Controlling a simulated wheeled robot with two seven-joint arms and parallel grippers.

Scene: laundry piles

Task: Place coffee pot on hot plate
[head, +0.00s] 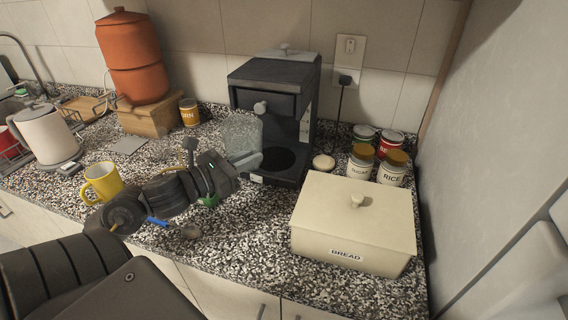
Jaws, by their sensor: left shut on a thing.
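The coffee pot (242,134) is a clear glass jug, upright at the front left of the black coffee machine (275,80). My left gripper (236,165) comes in from the left and is shut on the pot, at its lower right side as seen here. The round dark hot plate (278,160) lies in the machine's base, just right of the pot, and its visible part is bare. I cannot tell whether the pot's base touches the machine. My right gripper is not in view.
A cream bread box (352,222) stands right of the machine, with several canisters (392,168) behind it. A yellow mug (103,183) and a white kettle (45,135) are at the left. A wall closes off the right side.

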